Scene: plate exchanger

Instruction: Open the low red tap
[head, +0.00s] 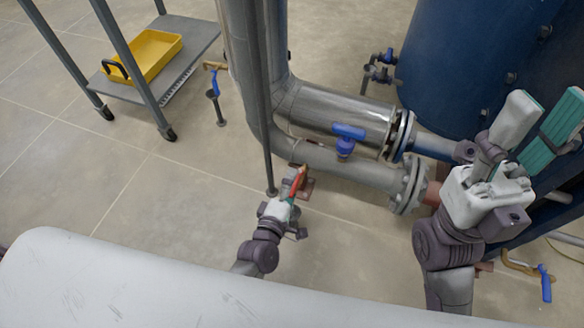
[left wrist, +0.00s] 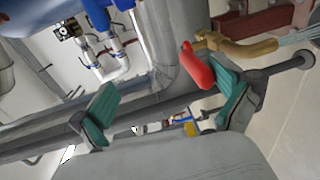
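The low red tap has a red lever handle (head: 300,180), partly covered by my left gripper (head: 287,194) in the head view. In the left wrist view the red handle (left wrist: 197,66) points out from a brass valve body (left wrist: 238,46). My left gripper (left wrist: 165,108) is open there, its two teal pads wide apart. The handle's free end lies between them in the picture, close to the right-hand finger; I cannot tell whether they touch. My right gripper (head: 535,122) is open and empty, raised at the right, away from the red tap.
Silver pipes (head: 335,120) with a blue-handled valve (head: 347,137) run behind the red tap towards a blue tank (head: 455,65). A thin upright pipe (head: 264,130) stands just left of it. A trolley (head: 195,50) with a yellow tray (head: 148,57) is at upper left. The left floor is clear.

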